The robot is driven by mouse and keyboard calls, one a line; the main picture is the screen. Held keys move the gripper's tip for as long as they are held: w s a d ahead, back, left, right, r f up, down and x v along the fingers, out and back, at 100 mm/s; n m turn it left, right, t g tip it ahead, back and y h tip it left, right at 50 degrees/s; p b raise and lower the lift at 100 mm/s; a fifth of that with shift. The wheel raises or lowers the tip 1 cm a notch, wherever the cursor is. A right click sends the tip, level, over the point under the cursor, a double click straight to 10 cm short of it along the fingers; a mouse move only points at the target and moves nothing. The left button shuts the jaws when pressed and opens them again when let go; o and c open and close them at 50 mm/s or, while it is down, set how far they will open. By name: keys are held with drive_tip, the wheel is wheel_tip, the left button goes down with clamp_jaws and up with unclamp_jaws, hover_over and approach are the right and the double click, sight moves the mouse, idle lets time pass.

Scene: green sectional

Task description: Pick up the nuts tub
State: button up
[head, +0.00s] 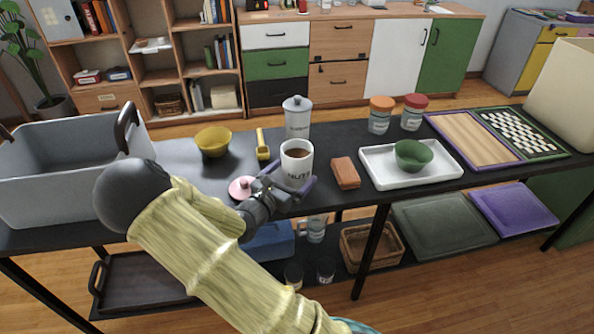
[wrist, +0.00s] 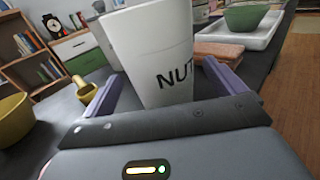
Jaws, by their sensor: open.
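The nuts tub (head: 297,164) is a white, cup-like container with dark lettering and brown contents, standing upright on the dark table. In the wrist view the tub (wrist: 151,55) fills the middle, with "NU" readable on its side. My gripper (head: 286,186) is at the tub's near side, low on it. In the wrist view its two purple fingers (wrist: 165,88) are spread, one on each side of the tub. I cannot tell whether either finger touches it.
A pink lid (head: 241,188) lies left of the tub, and a brown block (head: 345,173) lies right. Behind stand a grey canister (head: 296,118) and a yellow scoop (head: 262,146). A yellow bowl (head: 213,141) and grey bin (head: 60,170) are left; a white tray (head: 440,168) holds a green bowl (head: 412,155).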

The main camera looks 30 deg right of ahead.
drive_tip(key=shift+x, duration=1.5)
drive_tip(key=shift+s, duration=0.1)
drive_tip(key=c, duration=1.3)
drive_tip(key=shift+o, duration=0.2)
drive_tip(key=shift+r, duration=0.15)
wheel_tip(320, 180, up, 10)
drive_tip(key=p, duration=0.2)
